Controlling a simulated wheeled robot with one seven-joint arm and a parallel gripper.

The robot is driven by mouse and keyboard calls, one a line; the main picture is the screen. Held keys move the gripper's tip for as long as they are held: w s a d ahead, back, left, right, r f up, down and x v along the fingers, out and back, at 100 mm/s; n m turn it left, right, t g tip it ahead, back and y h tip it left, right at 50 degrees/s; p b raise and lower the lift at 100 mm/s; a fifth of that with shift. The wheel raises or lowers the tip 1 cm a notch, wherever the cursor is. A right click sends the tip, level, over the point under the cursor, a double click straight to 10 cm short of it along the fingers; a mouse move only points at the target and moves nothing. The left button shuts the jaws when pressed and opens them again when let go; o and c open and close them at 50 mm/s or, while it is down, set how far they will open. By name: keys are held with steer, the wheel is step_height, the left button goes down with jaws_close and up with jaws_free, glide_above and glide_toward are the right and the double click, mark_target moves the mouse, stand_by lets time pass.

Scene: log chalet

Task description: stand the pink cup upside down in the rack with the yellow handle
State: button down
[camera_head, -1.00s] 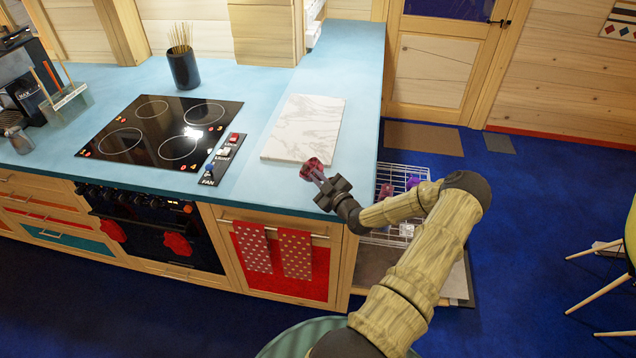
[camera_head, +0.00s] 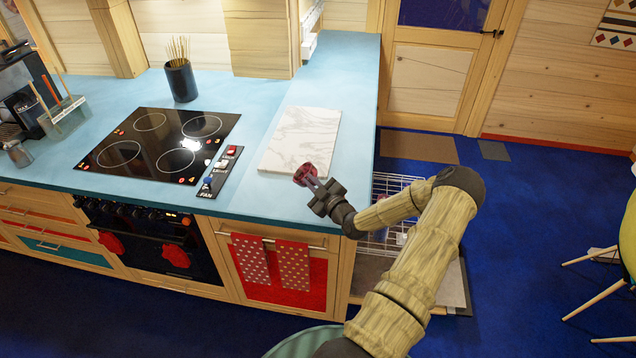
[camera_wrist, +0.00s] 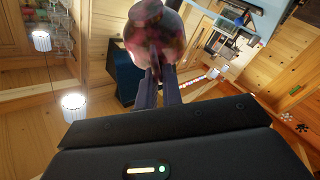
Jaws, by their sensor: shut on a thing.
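My gripper (camera_head: 318,191) is shut on a dark pink, see-through cup (camera_head: 305,174). It holds the cup over the near right part of the blue counter, by the white board's front edge. In the wrist view the cup (camera_wrist: 155,35) shows blurred at the top, between the fingers; which way its mouth faces is hard to tell. A white wire rack (camera_head: 386,184) is low to the right of the counter end, behind my arm. My arm hides much of the rack, and I cannot make out a yellow handle.
The white marble board (camera_head: 305,135) lies bare on the blue counter (camera_head: 255,195). A black hob (camera_head: 160,143) and a dark utensil pot (camera_head: 181,80) are to the left. A panelled door (camera_head: 430,75) is behind.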

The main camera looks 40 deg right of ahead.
steer(key=w+a+f+y, duration=0.1)
steer(key=a+f, duration=0.2)
steer(key=a, duration=0.5)
steer(key=w+a+f, duration=0.1)
steer(key=a+f, duration=0.3)
steer(key=a, duration=0.4)
steer(key=s+a+f+b, duration=0.1)
steer(key=s+a+f, duration=0.2)
steer(key=a, duration=0.5)
steer(key=s+a+f, duration=0.4)
steer(key=a, duration=0.4)
steer(key=shift+s+a+f+n+b, duration=0.15)
steer(key=shift+s+a+n+b, duration=0.1)
steer(key=shift+a+n+b, duration=0.15)
